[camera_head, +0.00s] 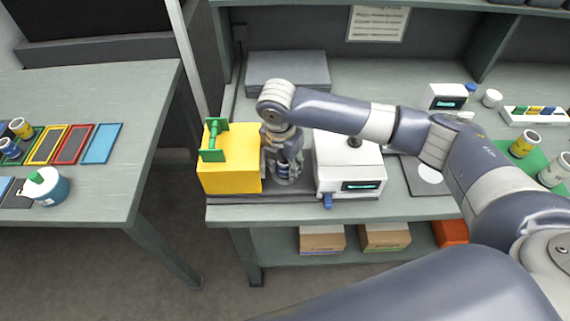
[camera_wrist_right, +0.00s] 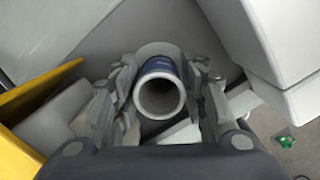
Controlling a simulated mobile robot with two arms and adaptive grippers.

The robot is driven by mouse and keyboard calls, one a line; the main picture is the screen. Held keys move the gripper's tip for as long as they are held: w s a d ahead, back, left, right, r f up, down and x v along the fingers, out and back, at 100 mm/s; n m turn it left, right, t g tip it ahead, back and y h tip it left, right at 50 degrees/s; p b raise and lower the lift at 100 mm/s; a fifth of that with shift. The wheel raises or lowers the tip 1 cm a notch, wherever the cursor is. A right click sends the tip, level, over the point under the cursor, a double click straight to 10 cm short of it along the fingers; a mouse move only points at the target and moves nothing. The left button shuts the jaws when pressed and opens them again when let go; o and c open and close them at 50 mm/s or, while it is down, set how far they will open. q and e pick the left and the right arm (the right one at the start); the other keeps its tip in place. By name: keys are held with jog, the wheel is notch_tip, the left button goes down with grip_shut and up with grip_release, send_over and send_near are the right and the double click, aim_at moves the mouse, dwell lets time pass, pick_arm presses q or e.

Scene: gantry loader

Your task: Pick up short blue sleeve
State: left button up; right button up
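A short blue sleeve (camera_wrist_right: 161,70) with a pale open end stands between the fingers of my right gripper (camera_wrist_right: 162,78) in the right wrist view. The fingers are on both sides of it, and narrow gaps seem to show, so they look open around it. In the head view my right gripper (camera_head: 284,172) points down between the yellow block and the white machine, and a bit of the blue sleeve (camera_head: 282,168) shows there. The sleeve's lower end is partly hidden by the fingers. My left gripper is not in view.
The yellow block (camera_head: 228,178) with a green handle (camera_head: 212,141) is close on the left. The white machine (camera_head: 348,170) is close on the right. Another blue sleeve (camera_head: 9,149) and coloured trays (camera_head: 72,144) are on the left table. A floor gap separates the tables.

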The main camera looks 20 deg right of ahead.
jog(key=shift+r, duration=0.1)
jog(key=c, duration=0.9)
